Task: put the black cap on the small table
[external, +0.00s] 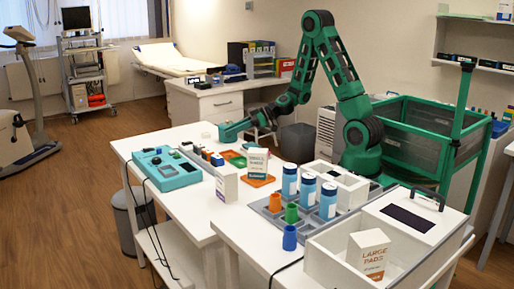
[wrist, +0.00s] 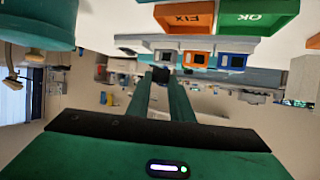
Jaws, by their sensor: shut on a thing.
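My gripper (external: 222,132) reaches out low over the far part of the left white table (external: 187,207). In the wrist view its two green fingers (wrist: 160,76) are close together, shut on a small dark thing at the tips. This looks like the black cap (wrist: 160,74), but most of it is hidden by the fingers. In the external view the cap cannot be made out. I cannot tell which surface is meant by the small table.
A teal device (external: 165,169), a row of small coloured blocks (external: 217,159), a green tray (external: 231,155) and white boxes crowd this table. Blue-and-white bottles (external: 308,194) stand on the nearer table. A green-framed bin (external: 420,145) is beside my arm.

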